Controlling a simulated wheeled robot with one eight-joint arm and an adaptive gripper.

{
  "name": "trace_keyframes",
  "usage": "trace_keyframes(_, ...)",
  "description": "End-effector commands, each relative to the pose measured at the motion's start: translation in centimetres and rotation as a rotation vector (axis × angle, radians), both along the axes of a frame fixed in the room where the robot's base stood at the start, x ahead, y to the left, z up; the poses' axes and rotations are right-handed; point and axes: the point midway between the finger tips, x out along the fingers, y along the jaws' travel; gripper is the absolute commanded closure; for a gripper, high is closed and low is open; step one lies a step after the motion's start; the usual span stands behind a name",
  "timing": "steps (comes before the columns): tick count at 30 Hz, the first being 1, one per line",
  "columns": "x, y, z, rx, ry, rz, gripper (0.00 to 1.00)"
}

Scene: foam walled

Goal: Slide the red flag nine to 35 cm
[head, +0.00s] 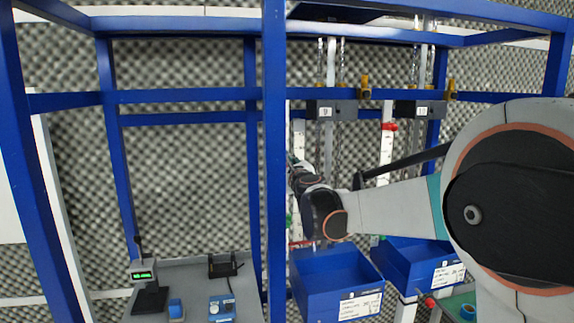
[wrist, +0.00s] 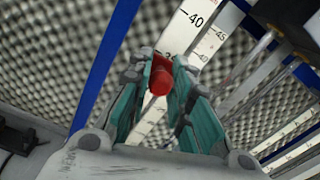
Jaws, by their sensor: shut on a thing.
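In the wrist view my gripper (wrist: 160,74) is shut on a red flag (wrist: 159,82), its teal-lined fingers on either side of it. The flag is in front of a white scale strip (wrist: 188,30). The mark 40 is printed above the flag; the figure just above the flag is partly covered, so the exact reading cannot be told. In the head view a block labelled 9 (head: 325,111) hangs on the blue frame, with a white scale strip (head: 299,126) to its left. My arm hides the flag and the fingers there.
A second labelled block (head: 421,109) hangs to the right, beside a scale with another red flag (head: 389,127). Two blue bins (head: 338,280) (head: 418,262) stand below. A blue frame post (head: 274,150) is left of my arm. A grey table (head: 195,275) holds small devices.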

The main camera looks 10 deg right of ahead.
Motion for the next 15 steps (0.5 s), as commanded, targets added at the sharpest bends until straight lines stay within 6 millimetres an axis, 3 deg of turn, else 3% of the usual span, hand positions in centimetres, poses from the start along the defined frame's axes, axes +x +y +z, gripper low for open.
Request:
trace_keyframes(2,0.01,0.01,0.06,0.0,0.0,0.0,1.0)
trace_keyframes(3,0.01,0.01,0.07,0.0,0.0,0.0,0.79)
trace_keyframes(6,0.01,0.01,0.07,0.0,0.0,0.0,0.59)
trace_keyframes(15,-0.02,0.0,0.07,0.0,0.0,0.0,0.59)
